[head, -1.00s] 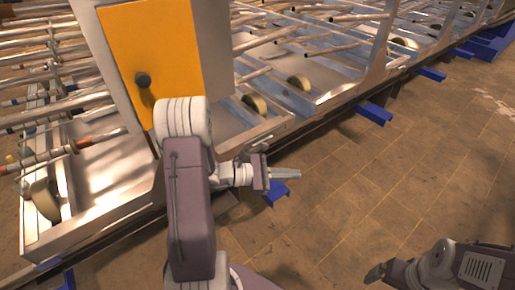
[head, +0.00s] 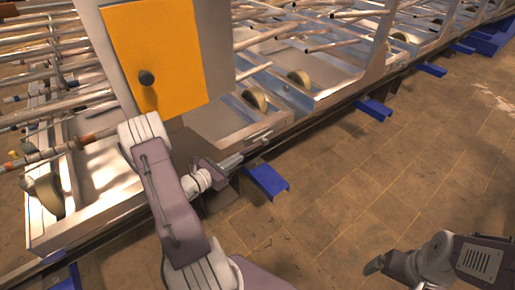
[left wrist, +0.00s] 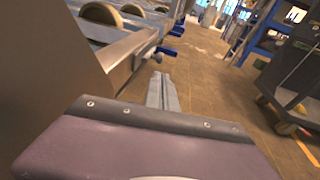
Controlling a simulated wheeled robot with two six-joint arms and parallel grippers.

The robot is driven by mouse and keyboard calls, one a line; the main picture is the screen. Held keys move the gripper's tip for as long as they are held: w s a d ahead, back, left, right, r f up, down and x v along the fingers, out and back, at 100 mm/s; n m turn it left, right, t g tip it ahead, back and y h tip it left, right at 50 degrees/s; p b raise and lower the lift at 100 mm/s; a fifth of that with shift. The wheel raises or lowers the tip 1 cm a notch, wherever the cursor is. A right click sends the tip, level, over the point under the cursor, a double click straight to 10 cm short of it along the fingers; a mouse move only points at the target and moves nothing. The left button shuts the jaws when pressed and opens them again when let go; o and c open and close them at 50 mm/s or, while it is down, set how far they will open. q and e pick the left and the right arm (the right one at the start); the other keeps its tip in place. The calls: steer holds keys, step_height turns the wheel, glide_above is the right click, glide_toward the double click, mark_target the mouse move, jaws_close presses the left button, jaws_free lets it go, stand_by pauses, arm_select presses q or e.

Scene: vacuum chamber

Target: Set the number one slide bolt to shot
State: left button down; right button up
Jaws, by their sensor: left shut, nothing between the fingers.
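What looks like the slide bolt, a small pale metal fitting (head: 262,138), sits on the outer side rail of the long metal frame. It also shows in the left wrist view as a short rod (left wrist: 166,52) sticking out from the frame's side. No number is readable on it. My left gripper (head: 240,157) is shut and empty, its tips just short of the fitting in the head view. In the left wrist view the closed fingers (left wrist: 162,88) point toward it with a visible gap. My right gripper (head: 374,266) is low at the right, far from the frame; its fingers are unclear.
An orange panel (head: 180,50) with a dark knob (head: 146,77) stands on the frame behind my left arm. Blue brackets (head: 266,180) jut out along the frame's foot. The tiled floor (head: 390,170) to the right is clear. A wheeled cart (left wrist: 295,85) stands at the right in the wrist view.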

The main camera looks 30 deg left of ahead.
mark_target(265, 142)
arm_select(q)
steer(key=b+x, duration=0.2)
steer(key=x, duration=0.9)
steer(key=shift+w, duration=0.2)
steer(key=shift+f, duration=0.1)
steer(key=x, duration=0.2)
steer(key=b+x, duration=0.1)
steer(key=x, duration=0.1)
steer(key=shift+d+r, duration=0.3)
steer(key=shift+d, duration=0.1)
steer(key=shift+r, duration=0.1)
steer(key=shift+a, duration=0.15)
